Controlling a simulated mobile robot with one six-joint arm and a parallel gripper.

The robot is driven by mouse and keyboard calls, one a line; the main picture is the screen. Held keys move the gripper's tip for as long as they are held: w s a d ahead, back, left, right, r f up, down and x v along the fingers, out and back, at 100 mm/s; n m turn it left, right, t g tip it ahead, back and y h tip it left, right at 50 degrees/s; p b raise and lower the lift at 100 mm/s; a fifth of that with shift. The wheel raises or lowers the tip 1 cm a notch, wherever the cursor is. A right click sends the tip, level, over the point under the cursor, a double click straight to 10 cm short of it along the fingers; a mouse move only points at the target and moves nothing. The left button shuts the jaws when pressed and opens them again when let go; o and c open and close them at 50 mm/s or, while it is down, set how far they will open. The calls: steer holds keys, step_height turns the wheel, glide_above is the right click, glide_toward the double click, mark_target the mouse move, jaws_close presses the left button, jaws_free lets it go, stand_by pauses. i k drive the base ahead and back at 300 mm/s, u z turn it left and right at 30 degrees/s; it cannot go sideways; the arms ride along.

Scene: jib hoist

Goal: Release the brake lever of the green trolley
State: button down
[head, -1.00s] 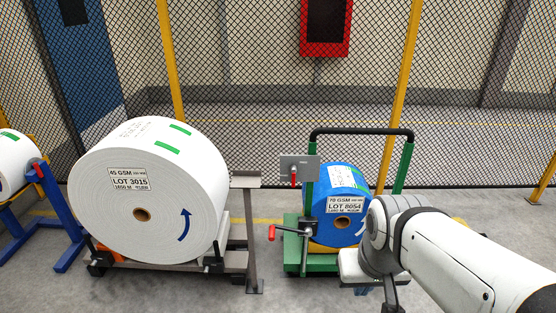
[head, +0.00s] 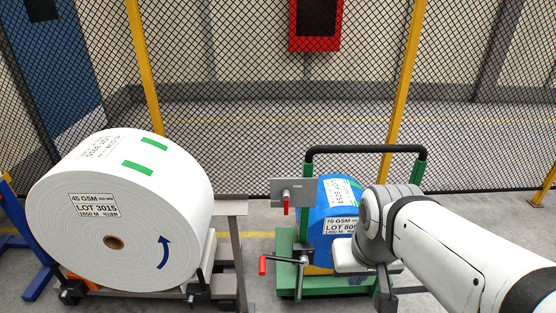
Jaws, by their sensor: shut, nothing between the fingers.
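The green trolley (head: 340,286) stands right of centre, with a black push bar (head: 365,149) and a blue roll (head: 331,210) on it. A grey plate (head: 307,187) at its left post carries a short red-handled lever (head: 286,204) hanging straight down. Lower, a dark lever with a red grip (head: 262,265) points left from a pivot by the frame. I cannot tell from the markings which one is the brake lever. My gripper (head: 385,290) shows only partly, as a dark part below my wrist. It is in front of the trolley's right side, apart from both levers; its fingertips are unclear.
A large white roll (head: 113,205) on a grey stand (head: 232,208) is close on the left. A blue stand (head: 40,262) is at the far left edge. A mesh fence with yellow posts (head: 401,90) and a red box (head: 315,28) is behind. Floor is clear behind the trolley.

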mark_target(286, 192)
steer(key=i, duration=1)
steer(key=u, duration=0.05)
